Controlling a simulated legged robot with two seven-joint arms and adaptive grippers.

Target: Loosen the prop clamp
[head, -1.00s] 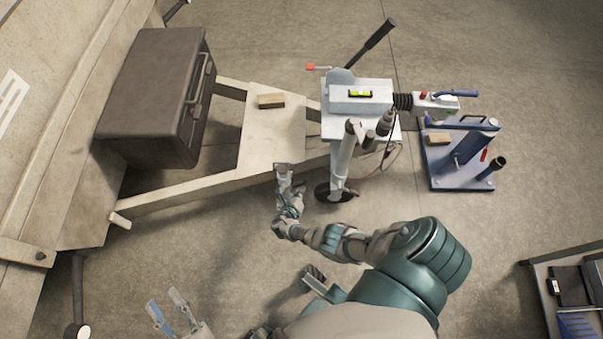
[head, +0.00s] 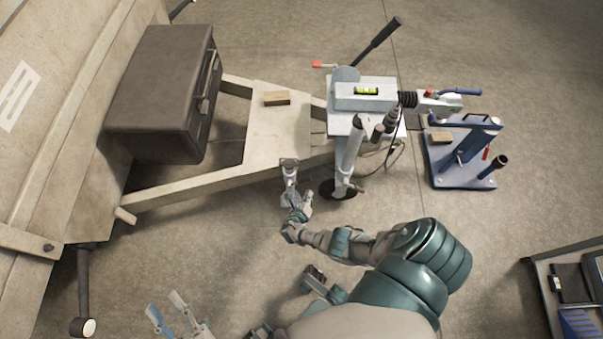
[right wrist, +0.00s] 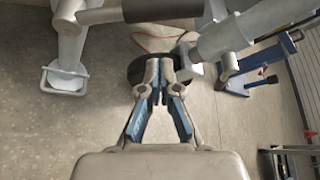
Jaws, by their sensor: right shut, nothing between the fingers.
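A grey prop (head: 289,166) stands at the near rail of the trailer frame. In the right wrist view its tube (right wrist: 68,48) is at the left, with a rectangular foot (right wrist: 65,80) at the bottom. What looks like the clamp (right wrist: 66,14) and its bar-like handle (right wrist: 165,9) cross the top of that view, partly cut off. My right gripper (right wrist: 160,72) is shut and empty, below the handle and right of the tube, apparently apart from both. In the head view my right gripper (head: 298,202) is beside the prop's lower part. My left gripper (head: 166,306) is open and empty at the bottom left.
The jockey wheel (head: 336,190) and its tube (head: 352,152) stand just right of the prop. The beige trailer frame (head: 265,145) carries a dark box (head: 160,95). A blue stand (head: 462,178) is further right, a tool cart (head: 545,290) at lower right. Floor between is open.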

